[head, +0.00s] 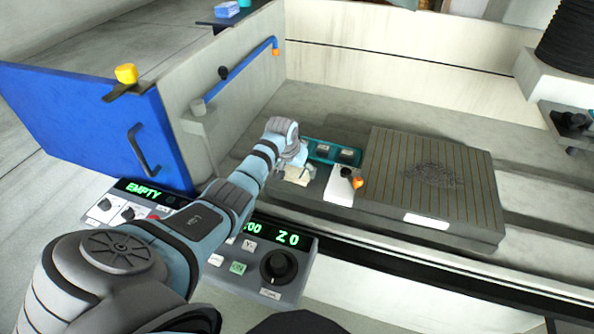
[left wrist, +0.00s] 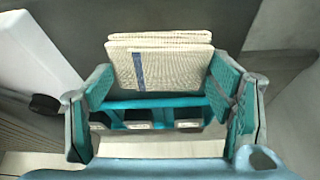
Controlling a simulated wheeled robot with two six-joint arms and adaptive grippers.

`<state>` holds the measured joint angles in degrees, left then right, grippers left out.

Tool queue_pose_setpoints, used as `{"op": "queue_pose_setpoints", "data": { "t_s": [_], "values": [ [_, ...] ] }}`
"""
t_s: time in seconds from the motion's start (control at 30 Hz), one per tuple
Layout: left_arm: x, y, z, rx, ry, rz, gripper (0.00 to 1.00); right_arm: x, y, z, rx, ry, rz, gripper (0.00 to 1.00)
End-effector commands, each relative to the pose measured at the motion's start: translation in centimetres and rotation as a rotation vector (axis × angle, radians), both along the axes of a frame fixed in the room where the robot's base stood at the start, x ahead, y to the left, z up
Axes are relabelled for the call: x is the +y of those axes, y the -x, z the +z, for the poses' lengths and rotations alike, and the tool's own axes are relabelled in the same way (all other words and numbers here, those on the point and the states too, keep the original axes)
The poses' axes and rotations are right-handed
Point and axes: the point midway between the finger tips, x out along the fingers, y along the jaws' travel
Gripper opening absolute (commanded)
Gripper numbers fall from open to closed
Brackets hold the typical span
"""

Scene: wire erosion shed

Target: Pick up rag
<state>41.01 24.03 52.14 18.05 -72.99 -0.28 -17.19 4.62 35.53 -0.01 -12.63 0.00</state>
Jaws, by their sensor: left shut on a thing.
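The rag (left wrist: 165,65) is a folded cream cloth with a blue stripe. In the left wrist view it lies between the two teal-padded fingers of my left gripper (left wrist: 162,88), which is shut on it. In the head view the rag (head: 298,174) is a small pale patch just below my left gripper (head: 294,160), partly hidden by it. I cannot tell whether the rag still touches the surface under it. My right gripper is not in view.
A teal tray (head: 322,150) with several compartments is close beside the rag. A white block with a black knob (head: 341,186) and a grey grooved plate (head: 400,170) stand to the right. A blue door (head: 95,120) and a control panel (head: 255,262) flank my left arm.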

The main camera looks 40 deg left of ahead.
Motion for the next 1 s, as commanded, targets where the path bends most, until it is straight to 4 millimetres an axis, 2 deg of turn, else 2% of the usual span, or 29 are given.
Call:
{"op": "queue_pose_setpoints", "data": {
  "t_s": [0.17,0.27,0.5,0.6,0.7,0.8,1.0],
  "values": [
    [0.0,-0.1,1.7,-0.003,-0.001,0.000,0.51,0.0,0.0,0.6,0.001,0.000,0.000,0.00],
    [0.1,-0.1,4.1,-0.006,-0.001,0.000,0.51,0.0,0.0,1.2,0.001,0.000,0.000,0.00],
    [0.1,-0.2,13.1,-0.007,-0.002,0.000,0.51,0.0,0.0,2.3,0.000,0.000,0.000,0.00],
    [0.0,-0.1,16.2,-0.005,0.000,0.000,0.51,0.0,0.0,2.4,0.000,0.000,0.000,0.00],
    [0.0,-0.1,18.5,-0.003,0.000,0.000,0.51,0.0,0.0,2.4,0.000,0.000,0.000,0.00],
    [0.0,-0.1,19.6,-0.001,0.001,0.001,0.51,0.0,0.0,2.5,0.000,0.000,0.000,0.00],
    [0.0,0.0,20.0,0.000,0.000,0.000,0.51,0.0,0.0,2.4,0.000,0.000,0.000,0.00]
  ]
}}
